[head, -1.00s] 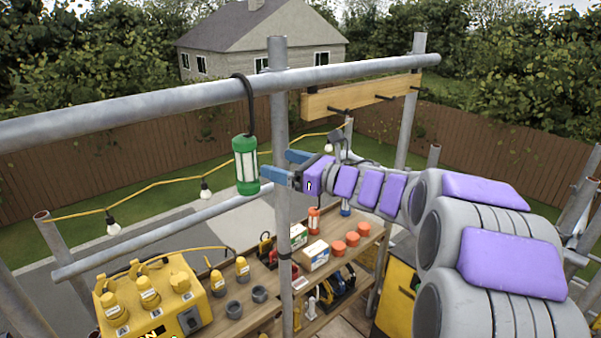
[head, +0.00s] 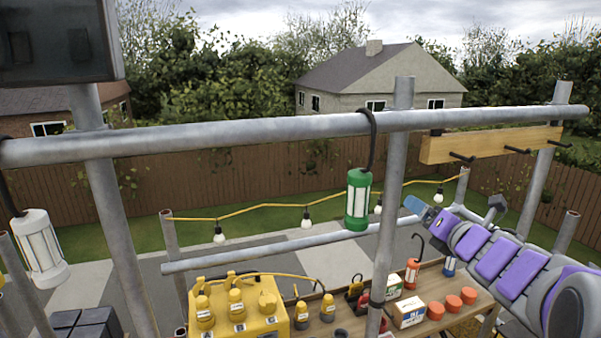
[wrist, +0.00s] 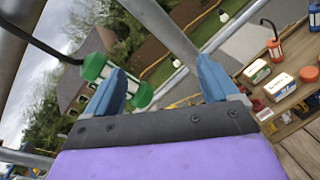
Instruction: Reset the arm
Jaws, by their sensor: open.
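My arm reaches in from the right in the head view. My gripper (head: 416,206) has blue fingers and is right of the upright pole. The wrist view shows the two blue fingers of my gripper (wrist: 165,80) apart, with nothing held between them. A green lantern (head: 357,200) hangs by a black hook from the horizontal pipe (head: 250,130), left of my gripper and apart from it. In the wrist view the green lantern (wrist: 93,67) is partly hidden behind the left finger.
An upright pole (head: 390,180) stands between the lantern and my gripper in the picture. A white lantern (head: 40,245) hangs at the far left. Below are a yellow box (head: 240,312) and a wooden shelf (head: 460,323) with orange caps and small boxes. A wooden board with pegs (head: 490,144) is at right.

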